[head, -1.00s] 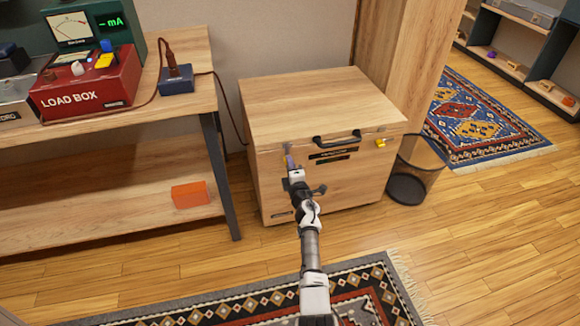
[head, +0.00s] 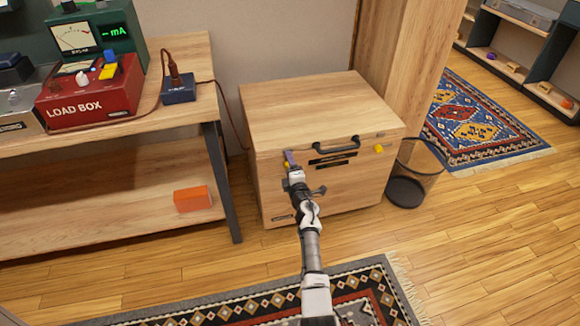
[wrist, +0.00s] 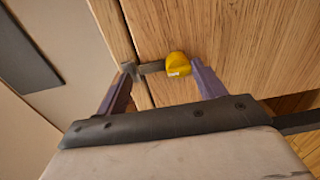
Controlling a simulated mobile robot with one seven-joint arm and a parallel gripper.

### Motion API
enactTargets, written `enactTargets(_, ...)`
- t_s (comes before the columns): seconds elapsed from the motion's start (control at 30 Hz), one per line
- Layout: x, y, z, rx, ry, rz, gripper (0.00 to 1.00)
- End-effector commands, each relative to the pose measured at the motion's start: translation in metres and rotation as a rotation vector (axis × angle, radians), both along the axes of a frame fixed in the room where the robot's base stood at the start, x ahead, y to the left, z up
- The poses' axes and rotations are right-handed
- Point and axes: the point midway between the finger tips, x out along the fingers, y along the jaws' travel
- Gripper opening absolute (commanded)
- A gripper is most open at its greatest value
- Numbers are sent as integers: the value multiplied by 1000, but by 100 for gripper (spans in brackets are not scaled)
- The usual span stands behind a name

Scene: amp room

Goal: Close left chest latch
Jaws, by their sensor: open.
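The wooden chest (head: 320,105) stands against the wall with its lid down or nearly down. My gripper (head: 289,157) is at the left part of its front, just below the lid edge. In the wrist view my gripper (wrist: 161,69) is open, with its two purple fingers apart. The left latch (wrist: 178,64) shows there as a yellow knob with a grey metal piece beside it. The knob lies between the fingers, close to the right one; contact cannot be told. In the head view the left latch is mostly hidden by my gripper. The right latch's yellow knob (head: 379,148) is in clear view.
A dark handle (head: 336,146) is on the chest front. A wire basket (head: 415,170) stands close at the chest's right. A workbench (head: 150,140) with a red load box (head: 90,93) is at the left. A patterned rug (head: 270,303) lies in front.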

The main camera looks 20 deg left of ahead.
Motion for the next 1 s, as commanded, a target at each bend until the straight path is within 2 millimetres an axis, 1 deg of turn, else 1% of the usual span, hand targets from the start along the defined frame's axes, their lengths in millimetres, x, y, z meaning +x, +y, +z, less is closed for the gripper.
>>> enactTargets(0.03, 4, 1, 36, 9, -26, 4, 56)
enactTargets(0.07, 4, 1, 42, 9, -28, 4, 64)
enactTargets(0.1, 5, 0, 50, 10, -28, 4, 76)
enactTargets(0.13, 5, 1, 56, 11, -29, 5, 82)
enactTargets(0.5, 7, -2, 123, 15, -29, 1, 82)
enactTargets(0.53, 7, -3, 128, 15, -29, 0, 80)
enactTargets(0.6, 8, -3, 140, 14, -29, -2, 82)
enactTargets(0.67, 7, -2, 149, 14, -29, -1, 49)
enactTargets(0.9, 5, -1, 168, 9, -22, 1, 49)
enactTargets(1.0, 4, 1, 172, 9, -20, 2, 49)
